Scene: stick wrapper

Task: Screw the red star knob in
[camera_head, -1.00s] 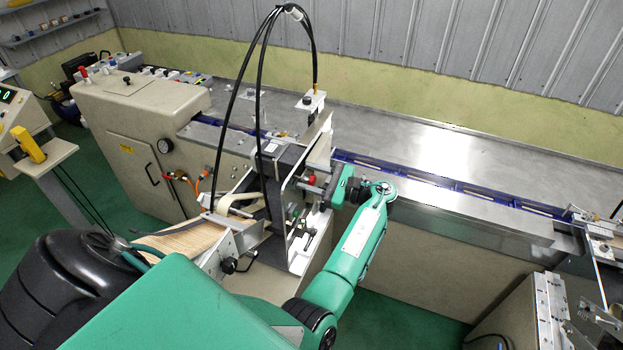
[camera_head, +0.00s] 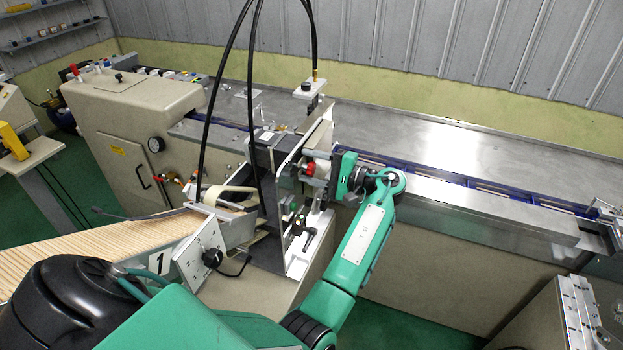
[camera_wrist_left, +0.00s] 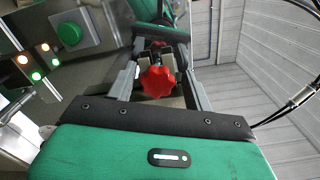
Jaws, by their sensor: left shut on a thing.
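The red star knob (camera_head: 309,169) is on the side of the upright metal bracket head of the wrapping machine. My left gripper (camera_head: 318,170) reaches it from the right, its arm coming up from below. In the left wrist view the red star knob (camera_wrist_left: 157,82) shows its lobed face between the two grey fingers of my left gripper (camera_wrist_left: 163,88). The gripper is shut on the knob. The knob's threaded end and its hole are hidden. My right gripper is not in view.
Black hoses (camera_head: 258,110) arch over the bracket. A feed of pale sticks (camera_head: 90,250) lies at left. A long steel bench with a blue channel (camera_head: 470,185) runs right. The left wrist view shows a green button (camera_wrist_left: 69,34) and lit lamps (camera_wrist_left: 36,75).

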